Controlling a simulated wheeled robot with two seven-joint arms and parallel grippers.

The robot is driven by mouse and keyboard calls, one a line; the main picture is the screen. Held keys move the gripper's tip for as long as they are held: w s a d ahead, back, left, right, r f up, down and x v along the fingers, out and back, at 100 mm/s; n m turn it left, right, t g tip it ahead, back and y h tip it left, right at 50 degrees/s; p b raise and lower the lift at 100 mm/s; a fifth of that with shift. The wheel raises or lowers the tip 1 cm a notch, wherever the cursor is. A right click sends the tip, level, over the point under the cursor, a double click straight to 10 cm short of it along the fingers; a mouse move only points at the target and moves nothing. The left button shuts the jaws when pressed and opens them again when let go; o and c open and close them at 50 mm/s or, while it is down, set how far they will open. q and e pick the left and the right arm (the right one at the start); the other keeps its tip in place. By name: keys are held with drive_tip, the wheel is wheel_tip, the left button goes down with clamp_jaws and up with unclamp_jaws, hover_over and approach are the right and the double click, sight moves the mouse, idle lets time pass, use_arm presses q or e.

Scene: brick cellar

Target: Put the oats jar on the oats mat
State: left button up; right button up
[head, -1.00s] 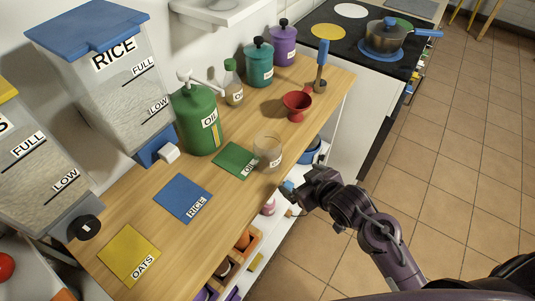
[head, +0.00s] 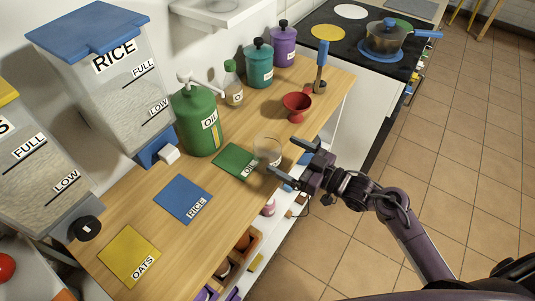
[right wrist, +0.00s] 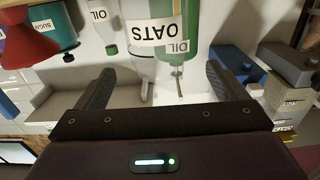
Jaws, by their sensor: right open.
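The oats jar (head: 267,150) is a clear, empty-looking jar standing upright on the wooden counter near its front edge, beside the green mat. In the right wrist view its OATS label (right wrist: 153,32) faces me. The yellow oats mat (head: 128,254) lies bare at the counter's near left end. My right gripper (head: 290,158) is open at the counter's front edge, its fingers pointing at the jar. In the right wrist view the jar shows ahead, between the open fingers (right wrist: 160,85); nothing is held. My left gripper is not in view.
A blue rice mat (head: 183,198) and a green oil mat (head: 234,160) lie along the counter. The green oil can (head: 197,120), rice dispenser (head: 105,85) and another dispenser (head: 35,165) stand behind. A red funnel (head: 296,104) stands right of the jar.

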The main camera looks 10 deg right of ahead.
sight(279, 151)
drive_tip(key=p+x, duration=0.2)
drive_tip(key=x, duration=0.4)
drive_tip(key=shift+w+d, duration=0.1)
drive_tip(key=shift+w+a+f, duration=0.15)
drive_tip(key=shift+w+a, duration=0.15)
drive_tip(key=shift+a, duration=0.05)
drive_tip(key=c, duration=1.1)
drive_tip(key=shift+c, duration=0.2)
